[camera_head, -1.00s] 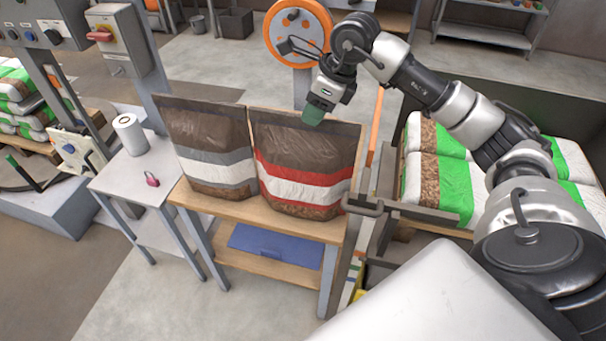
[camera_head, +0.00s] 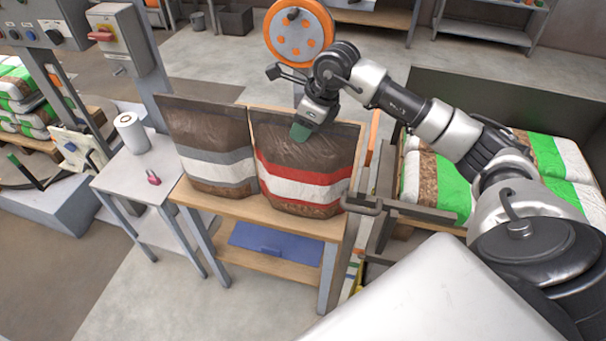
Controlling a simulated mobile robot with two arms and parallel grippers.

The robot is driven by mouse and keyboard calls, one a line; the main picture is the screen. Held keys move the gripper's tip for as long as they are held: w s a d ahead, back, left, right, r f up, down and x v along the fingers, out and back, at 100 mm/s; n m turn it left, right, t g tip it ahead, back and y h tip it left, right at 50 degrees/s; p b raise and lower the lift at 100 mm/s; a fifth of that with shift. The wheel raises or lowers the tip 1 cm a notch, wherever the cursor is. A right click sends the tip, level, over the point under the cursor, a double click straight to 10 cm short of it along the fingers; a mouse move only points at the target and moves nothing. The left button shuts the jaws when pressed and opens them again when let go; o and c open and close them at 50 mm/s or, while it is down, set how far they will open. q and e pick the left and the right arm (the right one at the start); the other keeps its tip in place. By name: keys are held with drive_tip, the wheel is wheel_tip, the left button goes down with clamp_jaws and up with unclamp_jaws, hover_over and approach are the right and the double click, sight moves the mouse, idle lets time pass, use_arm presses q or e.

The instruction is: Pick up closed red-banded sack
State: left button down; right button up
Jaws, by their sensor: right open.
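The red-banded sack (camera_head: 305,184) stands upright on the wooden bench (camera_head: 255,211), with red and white bands across its lower half and a dark strip along its top. My right gripper (camera_head: 300,132) is open at the sack's upper part, just below the top edge. One green fingertip shows in front of the sack; the other finger is hidden, and I cannot tell whether it is behind the film. My left gripper is not in view.
A grey-banded sack (camera_head: 208,150) stands close against the left side of the red-banded one. A small grey table (camera_head: 118,183) with a white roll (camera_head: 131,133) and a pink padlock-like item (camera_head: 153,178) is farther left. Green-and-white sacks (camera_head: 435,185) lie stacked at the right.

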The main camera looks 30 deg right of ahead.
drive_tip(key=shift+f, duration=0.2)
idle(0.3)
clamp_jaws()
drive_tip(key=shift+r, duration=0.15)
